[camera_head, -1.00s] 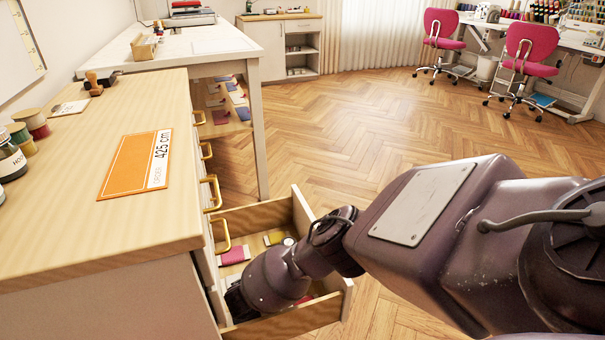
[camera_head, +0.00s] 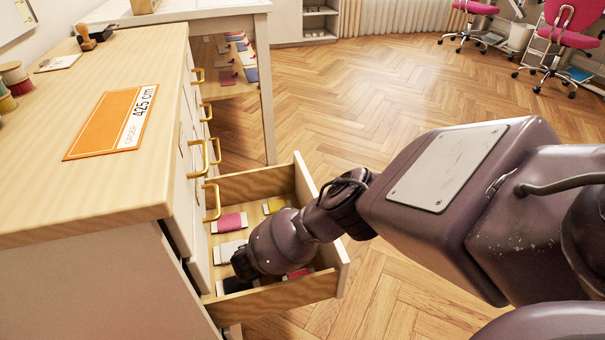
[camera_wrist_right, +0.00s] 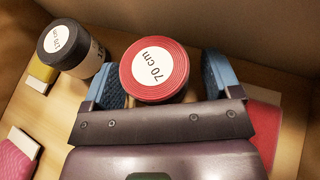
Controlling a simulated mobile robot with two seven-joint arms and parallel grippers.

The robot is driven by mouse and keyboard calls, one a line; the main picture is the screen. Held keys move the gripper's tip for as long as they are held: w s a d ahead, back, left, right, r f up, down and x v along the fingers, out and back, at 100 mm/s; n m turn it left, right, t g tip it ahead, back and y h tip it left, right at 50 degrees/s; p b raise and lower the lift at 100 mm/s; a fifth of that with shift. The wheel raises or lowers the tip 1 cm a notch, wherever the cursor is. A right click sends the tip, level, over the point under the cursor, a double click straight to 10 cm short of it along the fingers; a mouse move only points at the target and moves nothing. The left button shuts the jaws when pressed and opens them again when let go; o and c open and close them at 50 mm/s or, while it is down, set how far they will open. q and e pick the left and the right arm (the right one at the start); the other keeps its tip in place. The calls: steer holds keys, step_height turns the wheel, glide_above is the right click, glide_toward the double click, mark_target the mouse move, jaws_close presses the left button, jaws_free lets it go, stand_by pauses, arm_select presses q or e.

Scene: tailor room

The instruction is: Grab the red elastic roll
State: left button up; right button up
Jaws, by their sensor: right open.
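The red elastic roll (camera_wrist_right: 155,72), with a white "70 cm" label on top, stands in the open drawer in the right wrist view. My right gripper (camera_wrist_right: 162,80) is open, with one blue-padded finger on each side of the roll. I cannot tell whether either pad touches it. In the head view my right arm reaches down into the drawer (camera_head: 308,205) and hides the roll and the fingertips. My left gripper is not in view.
A black roll (camera_wrist_right: 70,45) with a white label stands just left of the red one. Pink (camera_wrist_right: 14,158), yellow (camera_wrist_right: 42,75) and red (camera_wrist_right: 264,128) wrapped cards lie in the drawer. The drawer walls are close around my gripper. An orange order card (camera_head: 112,122) lies on the cabinet top.

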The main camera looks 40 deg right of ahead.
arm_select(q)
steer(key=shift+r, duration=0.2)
arm_select(e)
steer(key=shift+d, duration=0.1)
steer(key=c, duration=1)
steer(key=shift+w+r+p, duration=0.1)
steer(key=shift+r+p, duration=0.2)
steer(key=shift+r, duration=0.2)
steer(key=r+p, duration=0.1)
steer(key=r, duration=0.2)
steer(key=r+p, duration=0.2)
steer(key=r, duration=0.2)
steer(key=r+p, duration=0.2)
steer(key=r, duration=0.1)
steer(key=shift+w+r, duration=0.15)
steer(key=shift+w, duration=0.1)
arm_select(q)
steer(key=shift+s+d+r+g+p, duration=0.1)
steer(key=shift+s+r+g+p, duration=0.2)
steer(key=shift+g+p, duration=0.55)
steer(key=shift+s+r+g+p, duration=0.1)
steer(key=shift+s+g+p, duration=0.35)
steer(key=shift+p, duration=0.65)
arm_select(e)
step_height(320, 180, up, 9)
steer(key=shift+s, duration=0.3)
